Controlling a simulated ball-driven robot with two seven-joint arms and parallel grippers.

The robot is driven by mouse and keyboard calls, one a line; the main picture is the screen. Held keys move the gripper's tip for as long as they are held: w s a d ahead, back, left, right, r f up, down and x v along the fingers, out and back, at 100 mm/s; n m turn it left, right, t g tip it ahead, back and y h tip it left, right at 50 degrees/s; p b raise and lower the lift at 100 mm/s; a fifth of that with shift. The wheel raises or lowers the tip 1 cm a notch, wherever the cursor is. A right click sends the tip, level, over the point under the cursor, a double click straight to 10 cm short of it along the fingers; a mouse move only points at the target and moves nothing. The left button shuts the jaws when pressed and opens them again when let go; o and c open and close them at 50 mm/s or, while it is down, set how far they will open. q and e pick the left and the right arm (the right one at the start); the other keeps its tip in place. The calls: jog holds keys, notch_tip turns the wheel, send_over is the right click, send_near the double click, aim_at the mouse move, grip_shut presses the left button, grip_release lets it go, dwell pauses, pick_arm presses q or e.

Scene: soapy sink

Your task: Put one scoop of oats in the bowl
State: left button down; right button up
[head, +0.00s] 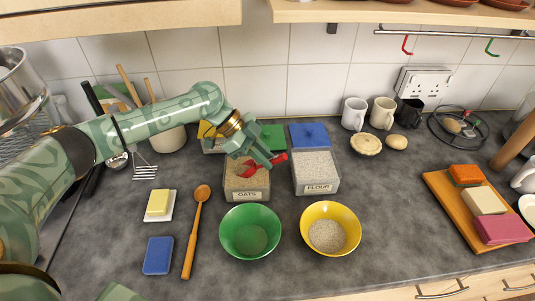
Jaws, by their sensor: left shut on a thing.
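The oats bin (234,194), labelled OATS, stands open on the counter with pale brown oats in it. My left gripper (268,161) reaches over the bin from the left and is shut on a red scoop (280,158). The scoop's head is at the oats, partly hidden by the fingers; I cannot tell whether it holds oats. A green bowl (232,219) sits in front of the bin and looks empty. A yellow bowl (352,222) to its right holds pale grainy stuff. My right gripper is not in view.
The flour bin (327,187) stands right of the oats, with a blue lid (309,134) behind. A wooden spoon (194,232), butter (159,203) and a blue block (158,255) lie left of the bowls. The counter right of the yellow bowl is clear up to the wooden board (447,198).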

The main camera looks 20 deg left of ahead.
aim_at(278, 157)
pick_arm(q)
jog(key=f+b, duration=0.1)
jog(key=a+f+b, duration=0.1)
jog(key=f, duration=0.1)
jog(key=shift+f, duration=0.1)
jog(key=shift+a+f+b, duration=0.25)
jog(key=shift+a+b, duration=0.05)
jog(key=shift+b, duration=0.1)
jog(key=r+p, duration=0.4)
jog(key=r, duration=0.1)
jog(key=r+p, duration=0.2)
jog(key=shift+d+r, duration=0.15)
jog(key=shift+d, duration=0.1)
jog(key=d+y+p, duration=0.1)
jog(key=y+p, duration=0.1)
jog(key=p, duration=0.1)
jog(key=d+y+p, duration=0.1)
jog(key=p, duration=0.3)
jog(key=d+y+p, duration=0.1)
jog(key=y+p, duration=0.1)
jog(key=p, duration=0.1)
jog(key=shift+d+r+y+p, duration=0.15)
jog(key=shift+r+y+p, duration=0.15)
jog(key=shift+p, duration=0.1)
jog(key=shift+d+f+y+p, duration=0.2)
jog(key=shift+d+y+p, duration=0.25)
jog(key=shift+y+p, duration=0.45)
